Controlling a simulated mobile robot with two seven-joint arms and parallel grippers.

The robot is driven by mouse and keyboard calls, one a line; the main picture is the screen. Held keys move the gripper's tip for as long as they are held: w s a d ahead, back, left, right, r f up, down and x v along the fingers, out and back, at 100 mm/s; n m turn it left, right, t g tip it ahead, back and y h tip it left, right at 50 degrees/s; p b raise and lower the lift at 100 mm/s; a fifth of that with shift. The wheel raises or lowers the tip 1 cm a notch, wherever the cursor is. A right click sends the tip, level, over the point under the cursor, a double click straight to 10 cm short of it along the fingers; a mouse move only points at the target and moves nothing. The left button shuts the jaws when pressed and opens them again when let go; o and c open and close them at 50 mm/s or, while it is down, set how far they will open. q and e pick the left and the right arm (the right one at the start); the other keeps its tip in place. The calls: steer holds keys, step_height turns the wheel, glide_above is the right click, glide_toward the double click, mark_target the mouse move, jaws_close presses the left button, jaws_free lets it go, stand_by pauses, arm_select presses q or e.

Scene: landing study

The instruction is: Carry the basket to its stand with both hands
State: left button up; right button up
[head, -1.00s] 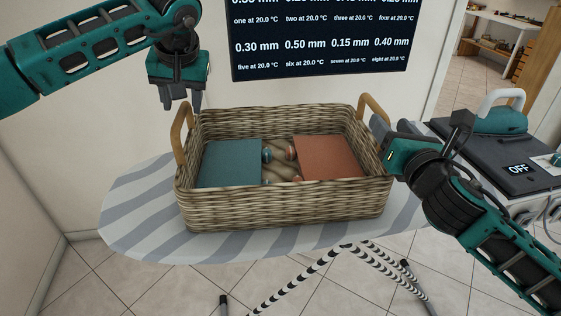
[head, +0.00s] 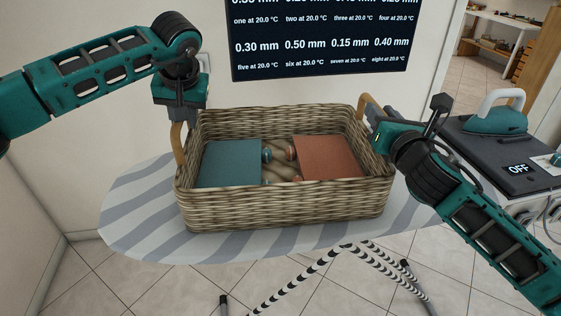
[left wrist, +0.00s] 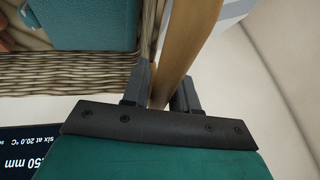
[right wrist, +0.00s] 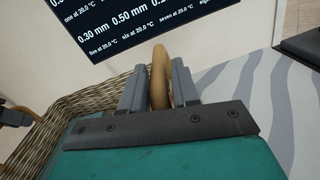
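The wicker basket (head: 285,208) stands on the striped ironing board (head: 140,228). It holds a teal block (head: 230,163), an orange-red block (head: 328,158) and some small round items between them. Its left wooden handle (head: 178,145) stands up under my left gripper (head: 183,112). In the left wrist view this handle (left wrist: 187,45) passes between the open fingers (left wrist: 164,92). The right handle (head: 368,106) is partly hidden by my right gripper (head: 374,132). In the right wrist view that handle (right wrist: 159,72) stands between the open fingers (right wrist: 159,88), with gaps beside it. I cannot make out a stand.
A dark screen with white text (head: 320,40) is on the wall behind the basket. At the right, a teal iron (head: 495,121) rests on a dark unit marked OFF (head: 490,155). Striped legs (head: 300,283) show below the board on the tiled floor.

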arm_select(q)
jaws_close()
arm_select(e)
jaws_close()
arm_select(q)
steer(key=shift+a, duration=0.1)
steer(key=shift+r, duration=0.15)
arm_select(e)
steer(key=shift+r, duration=0.15)
